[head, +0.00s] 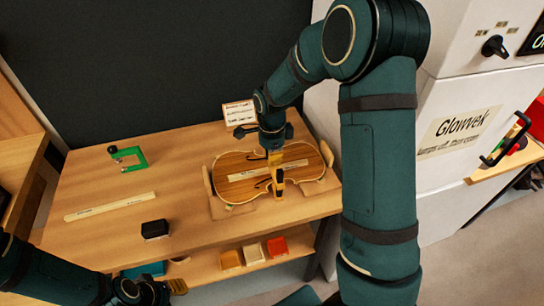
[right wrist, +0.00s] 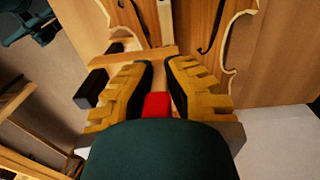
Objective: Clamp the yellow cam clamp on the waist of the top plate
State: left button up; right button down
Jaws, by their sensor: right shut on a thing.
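The violin top plate (head: 237,165) lies on a wooden cradle (head: 222,211) on the bench, with a pale labelled strip along its middle. My right gripper (head: 277,176) is over the plate's near waist edge, shut on the yellow cam clamp (head: 276,158). In the right wrist view, the right gripper (right wrist: 158,80) has its two fingers around a red part (right wrist: 157,105) of the clamp, and a pale yellow bar (right wrist: 165,30) extends beyond it. The plate (right wrist: 195,30) is behind. Jaw contact with the plate is unclear. My left gripper (head: 150,291) is low at left, its jaws unclear.
A green clamp-shaped piece (head: 127,158), a pale strip (head: 108,206) and a black block (head: 155,229) stand on the bench left of the plate. A small sign (head: 239,112) is behind. Coloured bins (head: 253,252) sit on the shelf below. A white cabinet (head: 450,170) stands at right.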

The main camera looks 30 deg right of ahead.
jog(key=shift+s, duration=0.15)
jog(key=shift+s+a, duration=0.25)
jog(key=shift+s, duration=0.85)
jog(key=shift+s+a, duration=0.25)
jog(key=shift+s, duration=0.8)
jog(key=shift+p, duration=0.6)
dwell(0.5)
jog(key=shift+w+d, duration=0.25)
jog(key=shift+w, duration=0.85)
jog(key=shift+w+d, duration=0.25)
jog(key=shift+w, duration=0.8)
dwell(0.5)
jog(key=c, duration=1.1)
grip_release()
jog(key=shift+o, duration=0.2)
